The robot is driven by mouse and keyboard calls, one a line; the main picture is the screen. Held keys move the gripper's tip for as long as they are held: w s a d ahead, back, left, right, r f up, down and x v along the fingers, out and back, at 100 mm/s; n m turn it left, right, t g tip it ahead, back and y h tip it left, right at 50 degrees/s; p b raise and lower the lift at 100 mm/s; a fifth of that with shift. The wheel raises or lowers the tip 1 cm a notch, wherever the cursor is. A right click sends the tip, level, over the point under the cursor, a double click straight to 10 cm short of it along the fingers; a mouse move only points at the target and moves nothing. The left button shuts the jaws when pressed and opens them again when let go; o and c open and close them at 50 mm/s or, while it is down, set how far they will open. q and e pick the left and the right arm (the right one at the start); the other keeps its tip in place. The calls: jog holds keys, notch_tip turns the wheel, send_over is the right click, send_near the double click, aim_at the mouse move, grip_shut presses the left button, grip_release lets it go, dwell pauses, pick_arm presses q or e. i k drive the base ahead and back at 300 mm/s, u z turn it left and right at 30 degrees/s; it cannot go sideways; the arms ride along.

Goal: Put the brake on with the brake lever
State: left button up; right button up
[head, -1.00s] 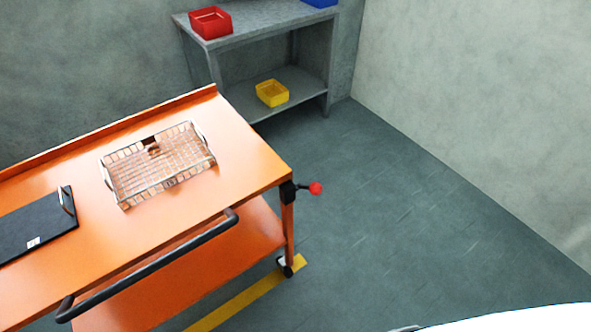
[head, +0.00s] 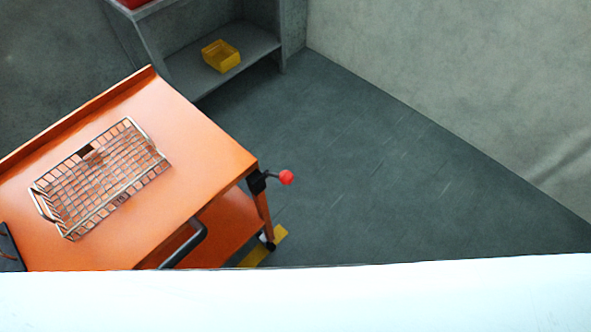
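The brake lever (head: 286,177) has a red ball knob on a short dark stem. It sticks out to the right from a black bracket (head: 257,181) at the near right corner of the orange cart (head: 195,140). Nothing touches the lever. Neither of my grippers shows in the head view. A broad white surface, which I cannot identify for certain, fills the bottom of the view and hides the lower part of the cart.
A wire basket (head: 100,178) lies on the cart top. The cart's black handle (head: 188,243) is partly hidden. A grey shelf (head: 185,75) with a yellow bin (head: 221,56) stands behind. The floor (head: 385,170) right of the lever is clear.

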aim_at(286, 177)
jog(key=u, duration=0.6)
jog(key=k, duration=1.35)
jog(key=u, duration=0.25)
jog(key=i, duration=0.5)
jog(key=z, duration=0.8)
jog(key=i, duration=0.45)
jog(key=z, duration=0.3)
